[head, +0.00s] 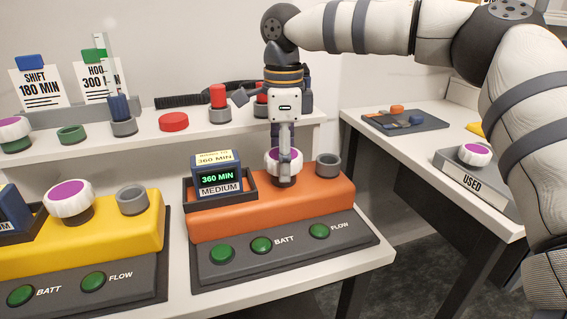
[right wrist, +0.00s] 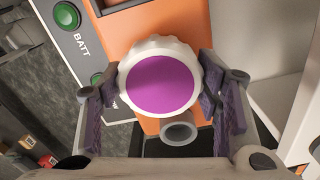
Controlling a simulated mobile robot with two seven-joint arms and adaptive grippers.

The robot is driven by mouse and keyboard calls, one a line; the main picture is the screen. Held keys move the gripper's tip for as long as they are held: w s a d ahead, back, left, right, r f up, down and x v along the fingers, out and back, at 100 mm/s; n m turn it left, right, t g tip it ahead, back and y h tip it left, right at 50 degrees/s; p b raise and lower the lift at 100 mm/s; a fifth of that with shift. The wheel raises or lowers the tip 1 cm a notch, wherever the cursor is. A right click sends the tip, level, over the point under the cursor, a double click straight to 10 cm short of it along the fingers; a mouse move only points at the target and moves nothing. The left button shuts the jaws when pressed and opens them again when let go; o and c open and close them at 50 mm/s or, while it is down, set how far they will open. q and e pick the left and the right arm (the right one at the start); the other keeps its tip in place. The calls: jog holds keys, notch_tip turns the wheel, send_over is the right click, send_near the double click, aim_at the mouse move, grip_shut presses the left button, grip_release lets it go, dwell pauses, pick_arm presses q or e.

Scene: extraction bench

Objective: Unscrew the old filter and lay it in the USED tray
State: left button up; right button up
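The filter on the orange unit is a white ribbed cap with a purple top; it shows at the unit's middle (head: 273,160) and fills the middle of the right wrist view (right wrist: 160,85). It sits upright in its place. My right gripper (head: 285,165) points down over it. In the right wrist view its two purple-padded fingers (right wrist: 160,88) lie against opposite sides of the cap, shut on it. The grey USED tray (head: 472,183) stands on the side table at right, with another purple-topped filter (head: 475,153) on it. My left gripper is out of view.
The orange unit (head: 335,197) carries a 360 MIN display block (head: 219,180), an empty grey socket (head: 327,165) and several green buttons. A yellow unit (head: 105,232) with its own purple-topped filter (head: 70,200) stands at left. A shelf with red and green parts runs behind. A gap separates the two tables.

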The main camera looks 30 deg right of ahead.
jog(key=shift+c, duration=1.2)
jog(key=n, duration=0.5)
jog(key=shift+f, duration=0.2)
jog(key=n, duration=0.5)
jog(key=shift+n+b, duration=0.3)
jog(key=shift+b, duration=0.05)
jog(key=n, duration=0.5)
jog(key=shift+r, duration=0.1)
jog(key=n, duration=0.5)
jog(key=shift+n, duration=0.3)
jog(key=o, duration=1.3)
jog(key=shift+r, duration=0.15)
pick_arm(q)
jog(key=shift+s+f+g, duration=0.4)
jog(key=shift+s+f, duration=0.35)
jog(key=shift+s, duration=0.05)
